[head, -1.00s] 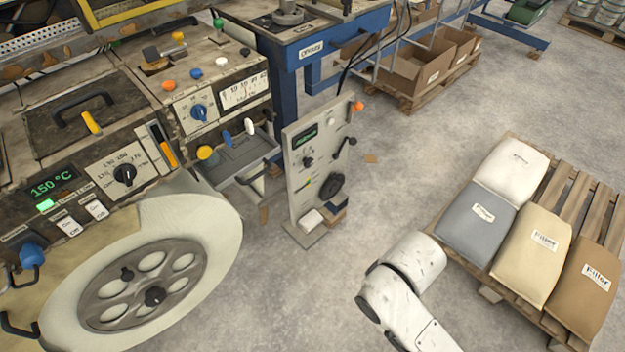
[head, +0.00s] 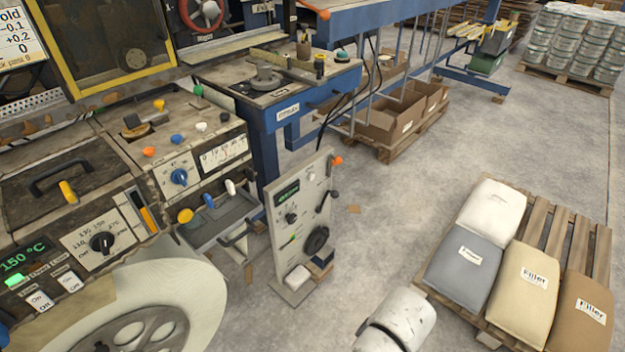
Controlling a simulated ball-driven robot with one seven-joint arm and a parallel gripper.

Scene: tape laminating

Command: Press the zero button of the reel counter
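An upright grey panel (head: 287,229) with a small green-lit display (head: 287,193) stands on the floor at the middle of the head view; it looks like the reel counter, but I cannot read its labels. It bears a black knob (head: 291,218), a large black round knob (head: 316,240), a small pale button (head: 311,177), a black lever and an orange ball on its right edge. I cannot tell which control is the zero button. My gripper is out of view; only a white link of my arm shows at the bottom.
The laminating machine with its dials (head: 102,243) and large reel (head: 150,325) fills the left. A blue workbench (head: 290,112) stands behind the panel. A pallet (head: 590,245) with several filler sacks lies at right. The floor between panel and pallet is clear.

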